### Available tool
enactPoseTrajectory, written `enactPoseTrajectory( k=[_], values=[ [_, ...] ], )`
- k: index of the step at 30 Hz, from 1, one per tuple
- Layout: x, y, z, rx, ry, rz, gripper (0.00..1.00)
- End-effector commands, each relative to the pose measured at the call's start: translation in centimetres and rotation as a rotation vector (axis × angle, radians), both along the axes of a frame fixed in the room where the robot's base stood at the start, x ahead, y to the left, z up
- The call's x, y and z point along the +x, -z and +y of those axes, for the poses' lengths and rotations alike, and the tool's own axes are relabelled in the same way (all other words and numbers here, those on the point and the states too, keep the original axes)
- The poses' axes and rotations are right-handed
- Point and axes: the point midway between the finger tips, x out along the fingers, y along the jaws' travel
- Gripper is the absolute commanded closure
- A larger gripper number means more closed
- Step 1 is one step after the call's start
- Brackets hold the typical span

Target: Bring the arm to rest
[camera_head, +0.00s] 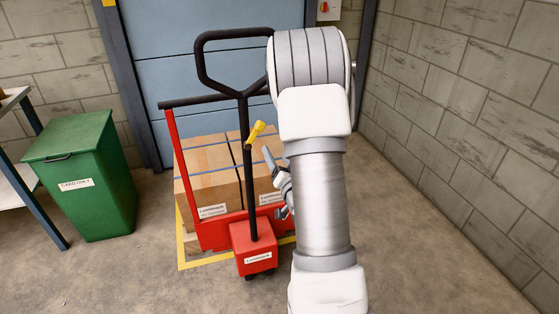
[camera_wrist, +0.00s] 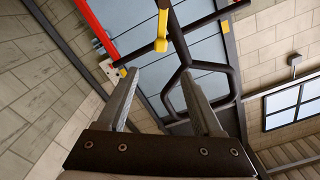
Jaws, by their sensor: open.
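My arm stands raised in the right middle of the head view and bends over at the top. My gripper (camera_head: 272,160) shows partly beside the arm's left edge, with the rest hidden behind it. In the wrist view my gripper (camera_wrist: 160,75) has its two fingers spread wide, with nothing held between them. It is near the red pallet truck (camera_head: 257,264). The truck's black handle (camera_head: 244,150) and yellow lever (camera_head: 257,132) stand just left of the gripper. The yellow lever also shows beyond the fingers in the wrist view (camera_wrist: 162,22).
Strapped cardboard boxes (camera_head: 205,165) sit behind the truck, within yellow floor lines, before a blue door (camera_head: 185,65). A green bin (camera_head: 95,190) and a table (camera_head: 30,195) stand at the left. A block wall (camera_head: 480,110) bounds the right, with bare floor before it.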

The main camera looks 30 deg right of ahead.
Motion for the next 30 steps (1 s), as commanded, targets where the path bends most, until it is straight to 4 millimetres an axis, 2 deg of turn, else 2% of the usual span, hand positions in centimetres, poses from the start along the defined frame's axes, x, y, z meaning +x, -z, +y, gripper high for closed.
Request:
enactPoseTrajectory(
  k=[3,8,23,30],
  values=[
    [-1.2,0.0,0.3,0.000,0.000,0.001,0.32],
    [-1.7,0.0,0.5,0.000,-0.001,0.001,0.32],
    [-1.7,0.0,0.5,0.000,-0.001,0.001,0.32],
    [-0.6,-1.6,1.7,-0.035,-0.005,0.084,0.32]
  ],
)
